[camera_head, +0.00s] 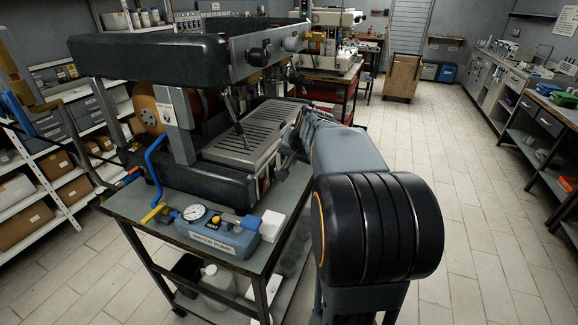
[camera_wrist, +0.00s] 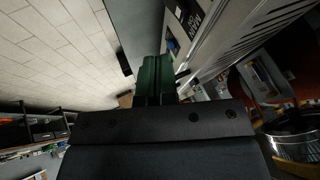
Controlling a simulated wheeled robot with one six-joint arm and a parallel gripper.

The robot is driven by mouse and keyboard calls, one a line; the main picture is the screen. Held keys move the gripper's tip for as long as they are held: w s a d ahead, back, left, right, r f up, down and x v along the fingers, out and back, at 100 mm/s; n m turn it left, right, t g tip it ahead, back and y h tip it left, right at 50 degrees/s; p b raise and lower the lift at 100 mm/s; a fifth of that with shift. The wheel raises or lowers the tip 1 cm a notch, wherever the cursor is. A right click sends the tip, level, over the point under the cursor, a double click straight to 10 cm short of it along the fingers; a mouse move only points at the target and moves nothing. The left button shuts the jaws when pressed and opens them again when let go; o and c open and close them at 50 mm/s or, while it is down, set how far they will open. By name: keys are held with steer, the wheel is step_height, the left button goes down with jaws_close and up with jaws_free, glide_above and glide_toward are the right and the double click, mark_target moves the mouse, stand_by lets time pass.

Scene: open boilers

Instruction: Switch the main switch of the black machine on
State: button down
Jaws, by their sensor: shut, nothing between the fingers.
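The black machine (camera_head: 150,62) is an open coffee machine with a slatted metal drip tray (camera_head: 252,136), standing on a cart. A small red and white part (camera_head: 265,181) shows low on its near front side; I cannot tell whether it is the main switch or how it is set. In the wrist view, a black label with white lettering (camera_wrist: 190,16) is on the machine's panel, with a small blue and red part beside it. My gripper (camera_wrist: 156,78) is shut and empty, its dark green fingers beside the panel. In the head view it is near the tray's right edge, partly hidden by my arm.
A blue water pump (camera_head: 222,232) with a gauge and yellow handle sits on the cart's near end, beside a white box (camera_head: 271,225). Another machine (camera_head: 328,38) stands behind. Shelves (camera_head: 50,170) line the left. The tiled floor (camera_head: 470,160) at right is clear.

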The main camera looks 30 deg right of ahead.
steer(key=shift+w+v, duration=0.25)
steer(key=shift+v, duration=2.05)
steer(key=shift+r, duration=0.1)
steer(key=s+a+f+n+g, duration=0.1)
steer(key=s+a+f+n, duration=0.3)
steer(key=s+a, duration=0.3)
steer(key=s+a+f+n+g, duration=0.2)
steer(key=s+a+f+n, duration=0.3)
steer(key=a, duration=0.7)
steer(key=s+f, duration=0.2)
steer(key=s, duration=0.1)
steer(key=shift+s+a+y, duration=0.15)
steer(key=shift+s+y, duration=0.2)
steer(key=shift+y, duration=0.05)
steer(key=shift+f, duration=0.15)
